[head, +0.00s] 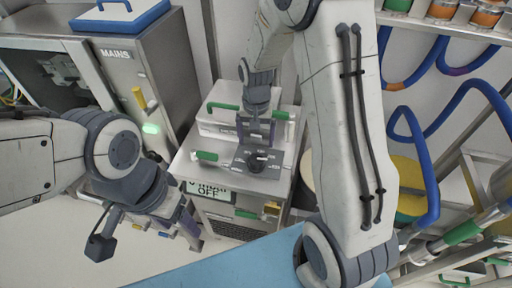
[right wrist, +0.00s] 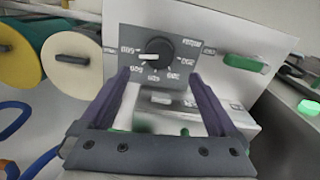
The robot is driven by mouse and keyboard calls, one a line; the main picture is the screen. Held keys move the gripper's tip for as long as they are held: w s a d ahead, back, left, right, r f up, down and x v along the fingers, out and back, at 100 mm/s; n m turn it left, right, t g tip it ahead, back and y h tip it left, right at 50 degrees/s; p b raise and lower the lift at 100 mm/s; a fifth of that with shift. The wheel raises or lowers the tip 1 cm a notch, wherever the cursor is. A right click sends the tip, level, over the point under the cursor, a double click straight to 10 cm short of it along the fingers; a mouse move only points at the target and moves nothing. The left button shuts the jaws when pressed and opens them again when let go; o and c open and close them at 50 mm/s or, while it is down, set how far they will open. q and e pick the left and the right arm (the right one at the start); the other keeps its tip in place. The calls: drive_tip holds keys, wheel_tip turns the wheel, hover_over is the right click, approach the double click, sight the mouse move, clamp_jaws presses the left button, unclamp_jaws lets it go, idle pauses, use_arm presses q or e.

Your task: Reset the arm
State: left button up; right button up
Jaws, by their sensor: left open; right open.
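My right arm reaches down from the top of the head view. Its right gripper (head: 256,138) is over the small grey machine, just behind a dark panel with a black dial knob (head: 259,164). In the right wrist view the right gripper (right wrist: 163,85) is open, its two purple fingers apart with nothing held between them. The dial knob (right wrist: 158,51) and its numbered panel (right wrist: 184,52) show beyond the fingertips; I cannot tell the exact gap. My left gripper (head: 192,226) is at the lower left, open and empty, pointing down beside the machine.
A metal cabinet marked MAINS (head: 118,70) stands at the left. A blue surface (head: 225,268) lies at the bottom. Racks and blue hoses (head: 440,60) crowd the right.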

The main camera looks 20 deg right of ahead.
drive_tip(key=shift+r, duration=0.2)
idle(0.3)
drive_tip(key=s+a+r+n, duration=0.6)
drive_tip(key=s+a+r, duration=0.25)
drive_tip(key=a, duration=0.25)
drive_tip(key=s+a+r+n, duration=0.1)
drive_tip(key=s+n, duration=0.2)
drive_tip(key=s, duration=0.4)
drive_tip(key=s+a+r+n+y, duration=0.1)
drive_tip(key=s+n, duration=0.3)
drive_tip(key=s, duration=0.4)
drive_tip(key=shift+a+r, duration=0.45)
drive_tip(key=shift+a, duration=0.05)
